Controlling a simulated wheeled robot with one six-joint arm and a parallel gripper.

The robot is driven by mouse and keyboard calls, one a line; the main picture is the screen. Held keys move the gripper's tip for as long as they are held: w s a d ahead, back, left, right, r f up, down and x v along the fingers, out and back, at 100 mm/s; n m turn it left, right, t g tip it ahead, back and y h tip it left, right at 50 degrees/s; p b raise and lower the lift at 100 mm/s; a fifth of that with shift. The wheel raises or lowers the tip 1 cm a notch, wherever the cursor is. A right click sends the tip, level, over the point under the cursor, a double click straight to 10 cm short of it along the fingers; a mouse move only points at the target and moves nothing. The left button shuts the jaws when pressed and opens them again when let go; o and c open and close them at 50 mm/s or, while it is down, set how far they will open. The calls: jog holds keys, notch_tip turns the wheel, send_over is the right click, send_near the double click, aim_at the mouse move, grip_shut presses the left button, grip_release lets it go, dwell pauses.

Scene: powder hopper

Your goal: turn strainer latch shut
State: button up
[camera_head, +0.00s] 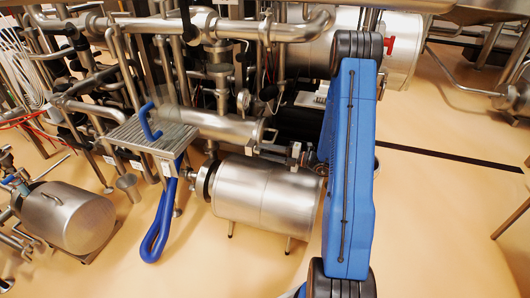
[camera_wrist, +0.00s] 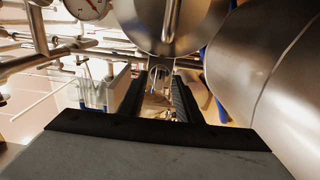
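The strainer is probably the horizontal steel cylinder (camera_head: 228,127) in the middle of the head view. A round steel end face (camera_wrist: 175,22) fills the top of the wrist view. A small metal tab (camera_wrist: 160,74), possibly the latch, hangs below that face. My gripper (camera_wrist: 157,88) has its two dark fingers apart, with the tab showing near the far end of the gap. I cannot tell whether either finger touches it. In the head view, my blue arm stands right of the strainer and hides part of that area.
A large steel motor-like drum (camera_head: 268,197) lies just below the strainer; a big curved steel body (camera_wrist: 280,75) is close on the right in the wrist view. A grated step with a blue hose (camera_head: 158,225) stands left. A pressure gauge (camera_wrist: 88,6) is at upper left. Floor at lower right is clear.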

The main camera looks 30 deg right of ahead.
jog(key=shift+w+a, duration=0.2)
jog(key=shift+w, duration=0.05)
jog(key=shift+c, duration=0.3)
grip_shut()
